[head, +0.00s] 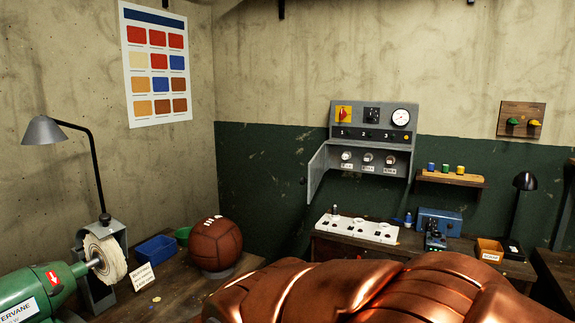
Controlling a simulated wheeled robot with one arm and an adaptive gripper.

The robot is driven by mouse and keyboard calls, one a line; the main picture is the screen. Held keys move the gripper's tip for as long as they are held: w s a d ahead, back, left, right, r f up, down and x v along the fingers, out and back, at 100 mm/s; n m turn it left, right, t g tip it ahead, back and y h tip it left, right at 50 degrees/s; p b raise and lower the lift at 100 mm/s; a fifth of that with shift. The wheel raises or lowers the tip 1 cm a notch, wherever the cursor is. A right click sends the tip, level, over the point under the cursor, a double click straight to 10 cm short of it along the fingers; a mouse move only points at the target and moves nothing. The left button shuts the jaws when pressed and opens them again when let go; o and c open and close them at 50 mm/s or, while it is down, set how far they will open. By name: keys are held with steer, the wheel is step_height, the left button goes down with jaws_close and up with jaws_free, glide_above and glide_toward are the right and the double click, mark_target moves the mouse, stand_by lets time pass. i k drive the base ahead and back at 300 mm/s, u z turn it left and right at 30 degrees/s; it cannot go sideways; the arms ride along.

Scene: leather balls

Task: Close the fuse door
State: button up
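The fuse door (317,171) is a grey metal flap on the left side of the grey control panel (350,117) on the back wall. It stands open, swung out to the left. The open compartment beside it shows a row of three round fuses (367,158) with small white labels beneath. Above the compartment are a red and yellow switch (343,113), a black dial switch and a round gauge (401,117). My gripper is not in view, so its distance from the door cannot be told.
A bench below the panel holds a white socket strip (357,230) and a blue box (440,221). A small shelf (450,179) is right of the panel. A large copper-coloured shape fills the bottom. A brown ball (215,245) and green polishing machine (40,293) stand left.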

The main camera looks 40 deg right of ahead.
mark_target(315, 170)
steer(key=z, duration=0.25)
steer(key=i, duration=0.7)
steer(key=z, duration=1.15)
steer(key=i, duration=0.45)
steer(key=u, duration=0.9)
steer(key=k, duration=0.1)
steer(key=z, duration=0.2)
steer(key=k, duration=0.15)
steer(key=u, duration=0.7)
steer(key=i, duration=0.3)
steer(key=z, duration=0.05)
